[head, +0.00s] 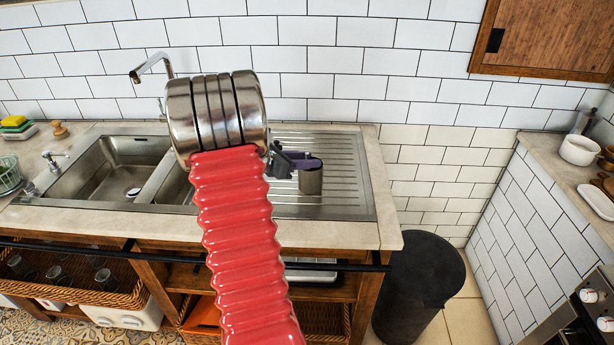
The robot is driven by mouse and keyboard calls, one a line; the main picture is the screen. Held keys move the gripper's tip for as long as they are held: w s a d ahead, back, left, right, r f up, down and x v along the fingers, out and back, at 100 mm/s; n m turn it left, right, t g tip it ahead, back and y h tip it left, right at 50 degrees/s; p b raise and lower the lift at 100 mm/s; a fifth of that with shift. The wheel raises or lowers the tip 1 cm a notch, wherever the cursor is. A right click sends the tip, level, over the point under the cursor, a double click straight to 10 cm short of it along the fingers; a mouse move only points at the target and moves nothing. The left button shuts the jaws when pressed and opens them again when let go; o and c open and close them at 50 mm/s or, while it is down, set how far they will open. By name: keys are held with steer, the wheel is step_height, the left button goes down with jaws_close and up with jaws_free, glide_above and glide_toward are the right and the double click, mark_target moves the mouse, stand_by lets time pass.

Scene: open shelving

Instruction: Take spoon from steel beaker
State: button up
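The steel beaker (311,183) stands on the ribbed drainboard, right of the sink basins. A purple piece (301,157), which looks like part of the spoon, shows at the beaker's mouth; the rest of it is hidden. My gripper (291,161) is dark and small in the view, close against the upper left side of the beaker and the purple piece. My red and steel arm hides part of the gripper. I cannot tell whether the fingers are open or shut, or whether they touch the spoon.
The steel sink (115,165) lies to the left, with a tap (151,64) behind it. The drainboard (345,190) is clear right of the beaker. A dark bin (421,285) stands below on the right. A side counter (561,160) with a white pot is far right.

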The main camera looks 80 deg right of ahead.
steer(key=shift+c, duration=0.3)
jaws_close()
stand_by(0.4)
